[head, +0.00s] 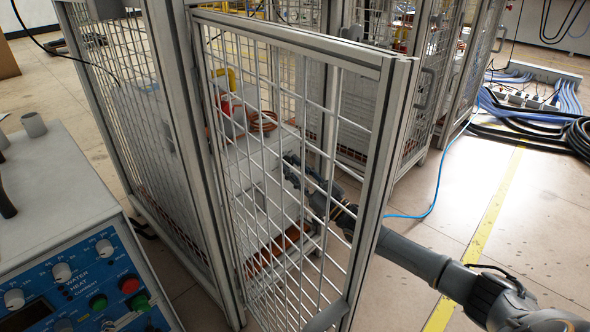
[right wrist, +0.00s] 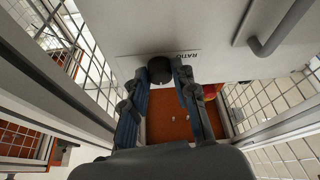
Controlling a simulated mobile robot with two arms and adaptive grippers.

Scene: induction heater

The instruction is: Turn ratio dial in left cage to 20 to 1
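The ratio dial (right wrist: 159,70) is a dark round knob on a pale panel (right wrist: 140,30), beside the printed word RATIO, in the right wrist view. My right gripper (right wrist: 162,78) has its two fingers apart, one on each side of the dial. Whether they touch it, I cannot tell. In the head view my right gripper (head: 293,172) reaches into the left cage, seen through the mesh door (head: 395,95). The dial cannot be made out there, and its setting is not readable in either view. My left gripper is not in view.
A control box (head: 75,285) with knobs and coloured buttons stands at the lower left. A grey handle (right wrist: 270,38) sticks out of the panel near the gripper. Mesh walls flank my right arm. Cables (head: 540,130) lie on the floor at the right.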

